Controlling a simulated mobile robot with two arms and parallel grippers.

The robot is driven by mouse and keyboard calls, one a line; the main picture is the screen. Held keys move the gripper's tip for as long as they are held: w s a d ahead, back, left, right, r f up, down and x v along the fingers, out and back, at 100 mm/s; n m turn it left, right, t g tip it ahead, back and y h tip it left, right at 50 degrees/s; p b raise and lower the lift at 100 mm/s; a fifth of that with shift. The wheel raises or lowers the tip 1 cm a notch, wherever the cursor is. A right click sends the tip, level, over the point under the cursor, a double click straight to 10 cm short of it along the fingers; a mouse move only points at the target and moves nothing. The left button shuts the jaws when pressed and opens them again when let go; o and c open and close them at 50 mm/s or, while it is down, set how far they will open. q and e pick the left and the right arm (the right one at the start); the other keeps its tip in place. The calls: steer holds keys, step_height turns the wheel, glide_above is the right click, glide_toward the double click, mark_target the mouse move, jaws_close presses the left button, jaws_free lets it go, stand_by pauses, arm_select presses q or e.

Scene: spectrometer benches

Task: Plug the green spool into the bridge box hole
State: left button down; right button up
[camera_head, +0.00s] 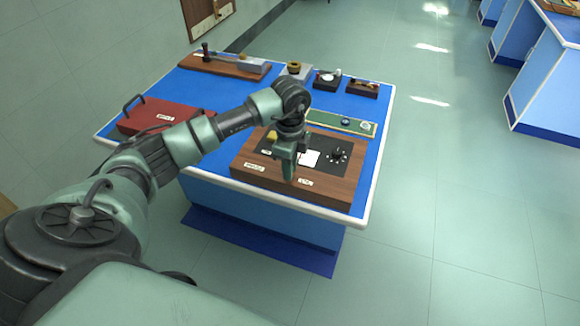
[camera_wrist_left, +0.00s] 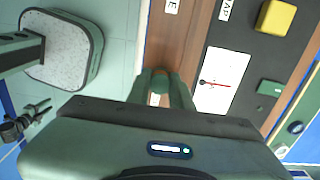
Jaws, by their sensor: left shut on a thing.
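The bridge box (camera_head: 250,179) is a wooden case with a black top panel on the near right of the blue bench. Its wooden rim and black panel also show in the wrist view (camera_wrist_left: 183,40). My left gripper (camera_head: 289,172) is over the box's near part, pointing down. In the wrist view its fingers (camera_wrist_left: 161,92) are shut on a small greenish thing (camera_wrist_left: 160,74), apparently the green spool, mostly hidden between them. I cannot tell whether it touches the box. The hole is not clearly visible.
On the panel are a yellow block (camera_wrist_left: 275,18), a white meter face (camera_wrist_left: 221,80) and a black knob (camera_head: 337,154). A green board (camera_head: 330,121) lies behind the box. A red case (camera_head: 160,114) stands left; several instruments line the back.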

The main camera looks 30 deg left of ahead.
arm_select(q)
steer(key=shift+f, duration=0.45)
stand_by(0.4)
steer(key=c, duration=1.3)
jaws_free()
steer(key=o, duration=0.5)
steer(key=shift+o, duration=0.2)
steer(key=shift+r, duration=0.1)
step_height(320, 180, up, 8)
steer(key=shift+f+b, duration=0.2)
steer(key=shift+b, duration=0.65)
